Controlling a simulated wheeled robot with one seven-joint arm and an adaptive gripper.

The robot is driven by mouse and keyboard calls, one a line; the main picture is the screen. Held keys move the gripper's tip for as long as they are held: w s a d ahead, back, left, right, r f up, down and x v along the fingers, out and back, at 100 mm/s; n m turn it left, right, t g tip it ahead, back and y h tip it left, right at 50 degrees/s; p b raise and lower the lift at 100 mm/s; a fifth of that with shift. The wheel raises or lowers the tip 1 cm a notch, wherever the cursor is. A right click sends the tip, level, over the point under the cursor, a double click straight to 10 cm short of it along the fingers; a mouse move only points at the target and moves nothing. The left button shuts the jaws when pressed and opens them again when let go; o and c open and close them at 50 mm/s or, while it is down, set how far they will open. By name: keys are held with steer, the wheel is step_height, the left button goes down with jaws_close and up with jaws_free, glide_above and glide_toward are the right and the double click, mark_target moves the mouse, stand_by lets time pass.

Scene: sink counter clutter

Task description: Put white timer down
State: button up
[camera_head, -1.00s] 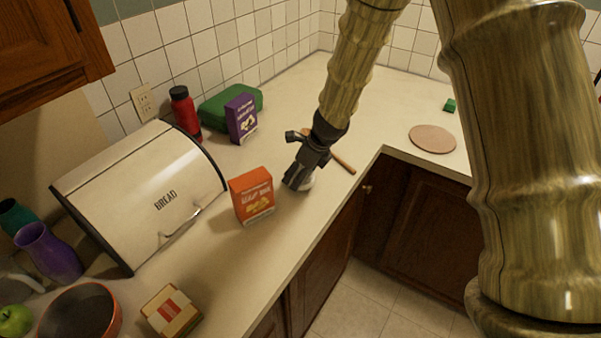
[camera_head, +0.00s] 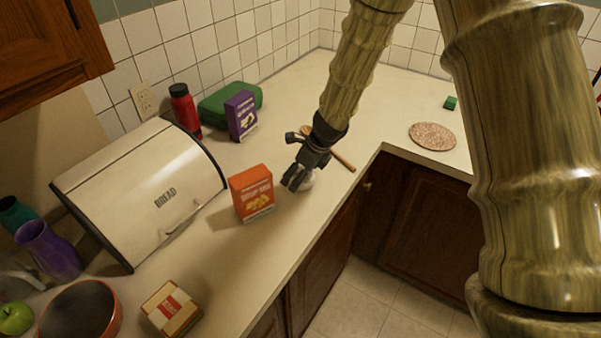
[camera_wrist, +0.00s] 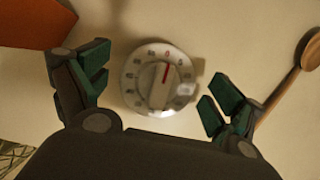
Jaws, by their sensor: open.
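The white timer (camera_wrist: 158,80) is round, with a dial knob and a red mark. It sits on the counter, face toward the wrist camera. In the wrist view my gripper (camera_wrist: 153,92) is open, its green-padded fingers standing apart on either side of the timer with gaps between. In the head view my gripper (camera_head: 297,180) is low over the counter, right of the orange box. The timer (camera_head: 308,182) shows there only in part, pale, behind the fingers.
The orange box (camera_head: 251,193) stands close left of my gripper. A wooden spoon (camera_head: 342,160) lies close to its right. The bread box (camera_head: 150,190), purple box (camera_head: 240,116) and red bottle (camera_head: 185,110) stand farther left and back. The counter's front edge is near. A round cork mat (camera_head: 432,136) lies right.

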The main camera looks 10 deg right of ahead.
steer(key=shift+r, duration=0.1)
steer(key=b+v, duration=0.1)
steer(key=v, duration=1.1)
